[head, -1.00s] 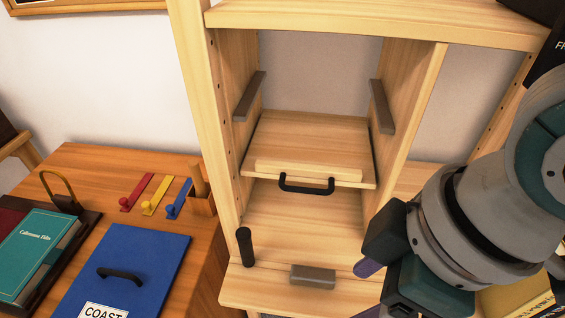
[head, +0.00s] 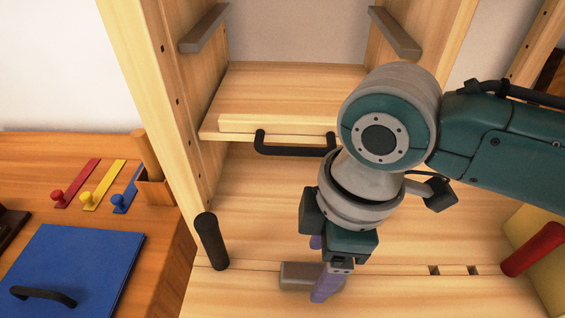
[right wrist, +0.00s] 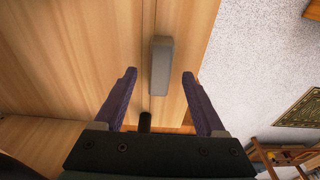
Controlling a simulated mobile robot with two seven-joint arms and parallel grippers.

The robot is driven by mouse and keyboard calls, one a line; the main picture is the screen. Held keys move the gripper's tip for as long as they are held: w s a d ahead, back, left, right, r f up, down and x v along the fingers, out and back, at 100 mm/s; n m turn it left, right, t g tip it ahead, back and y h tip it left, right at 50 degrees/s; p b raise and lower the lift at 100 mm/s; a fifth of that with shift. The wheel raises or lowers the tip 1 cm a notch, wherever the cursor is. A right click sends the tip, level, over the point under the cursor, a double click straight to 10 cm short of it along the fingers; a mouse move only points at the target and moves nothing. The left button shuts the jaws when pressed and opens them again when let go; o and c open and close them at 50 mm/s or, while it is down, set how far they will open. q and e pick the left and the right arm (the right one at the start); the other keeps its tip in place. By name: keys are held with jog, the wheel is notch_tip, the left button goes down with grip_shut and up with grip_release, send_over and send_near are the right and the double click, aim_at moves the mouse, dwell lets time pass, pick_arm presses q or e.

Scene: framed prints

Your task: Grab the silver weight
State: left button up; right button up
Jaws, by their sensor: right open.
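The silver weight is a small grey block (head: 297,275) lying at the front edge of the wooden cabinet's lower shelf in the head view. In the right wrist view the grey block (right wrist: 161,66) lies ahead of the fingertips and between their lines. My right gripper (head: 322,268) is above the block and hides part of it. Its purple fingers (right wrist: 158,78) are open and empty, one on each side of the block in the wrist view, with no clear contact. My left gripper is not in view.
A black cylinder (head: 211,241) stands left of the block, and a red cylinder (head: 533,249) is at the right. A wooden tray with a black handle (head: 294,147) is above and behind. A blue board (head: 75,268) lies on the left table.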

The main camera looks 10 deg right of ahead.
aim_at(315, 272)
jog(key=f, duration=0.3)
jog(key=shift+a+b, duration=0.2)
jog(key=shift+b, duration=0.15)
jog(key=shift+w, duration=0.1)
grip_shut()
jog(key=shift+r, duration=0.1)
dwell(0.3)
